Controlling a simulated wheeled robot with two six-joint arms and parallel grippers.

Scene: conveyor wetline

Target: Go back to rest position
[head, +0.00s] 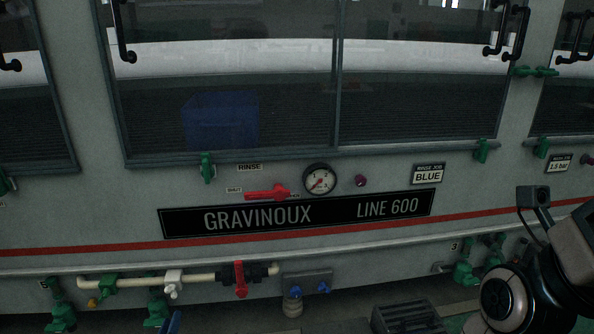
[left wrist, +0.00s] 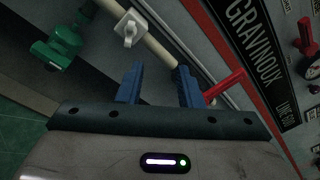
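My left gripper (left wrist: 158,82) shows in the left wrist view with its two blue fingers apart and nothing between them. In the head view only a blue fingertip of the left gripper (head: 172,322) shows at the bottom edge, below the pipe. In the left wrist view a cream pipe (left wrist: 160,45) with a white valve (left wrist: 130,28) passes beyond the fingers, and a red valve handle (left wrist: 222,86) lies just right of the right finger. I cannot tell whether they touch. My right arm stands at the lower right of the head view; its gripper is not visible.
The grey machine front fills the head view, with a red lever (head: 266,192), a gauge (head: 320,179) and a nameplate (head: 300,213). Green valves (head: 60,310) and a red pipe valve (head: 240,279) stick out low. A blue crate (head: 221,120) sits behind the window.

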